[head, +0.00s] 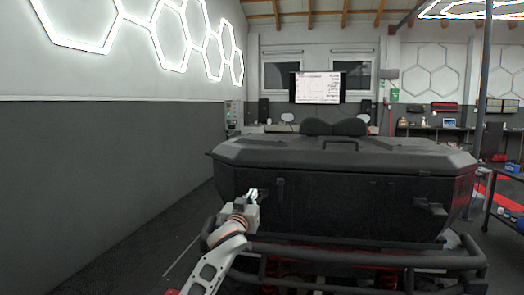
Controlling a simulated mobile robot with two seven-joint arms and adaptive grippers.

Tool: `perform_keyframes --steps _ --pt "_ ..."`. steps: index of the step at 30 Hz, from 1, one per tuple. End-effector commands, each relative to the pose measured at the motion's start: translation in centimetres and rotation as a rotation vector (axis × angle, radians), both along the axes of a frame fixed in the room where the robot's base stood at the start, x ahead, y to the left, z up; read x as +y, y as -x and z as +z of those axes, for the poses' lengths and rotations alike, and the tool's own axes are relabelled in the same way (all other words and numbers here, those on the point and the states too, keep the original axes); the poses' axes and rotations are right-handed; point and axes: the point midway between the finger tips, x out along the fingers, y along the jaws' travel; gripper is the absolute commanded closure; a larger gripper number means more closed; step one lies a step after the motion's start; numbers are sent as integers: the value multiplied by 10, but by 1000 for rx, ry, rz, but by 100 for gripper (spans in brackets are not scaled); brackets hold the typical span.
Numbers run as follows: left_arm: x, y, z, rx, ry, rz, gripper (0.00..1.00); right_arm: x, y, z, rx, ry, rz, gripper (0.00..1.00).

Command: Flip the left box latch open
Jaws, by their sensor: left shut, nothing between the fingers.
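A large black cargo box (340,205) with a ridged lid (400,158) sits on the rear of a vehicle in the head view. A dark latch (279,189) is on the left of its front face, and a similar right latch (430,206) is farther right. My left gripper (252,193) is shut and empty, close to the left latch on its left side. Whether it touches the box or latch cannot be told. The latch's exact position is hard to read, dark on dark. My right gripper is not in view.
A black tubular rack bar (370,259) runs across below the box. A grey wall (110,150) stands at the left with open floor (150,250) before it. A workbench with blue items (510,180) and a pole (481,120) stand at the right.

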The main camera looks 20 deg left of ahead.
Motion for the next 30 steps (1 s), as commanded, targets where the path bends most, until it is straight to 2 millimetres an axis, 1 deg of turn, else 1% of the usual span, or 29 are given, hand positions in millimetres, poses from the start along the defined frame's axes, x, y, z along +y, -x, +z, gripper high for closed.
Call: perform_keyframes --steps 1,6,12,20,30 --pt "0 0 -4 1 2 0 100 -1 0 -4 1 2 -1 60" --pt "-1 2 -14 2 3 0 100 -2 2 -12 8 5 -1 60" --pt "-1 2 -20 3 3 0 100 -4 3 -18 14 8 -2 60" --pt "-1 2 -22 4 1 0 100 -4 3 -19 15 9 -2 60" --pt "-1 2 -23 6 0 0 100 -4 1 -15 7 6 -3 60"
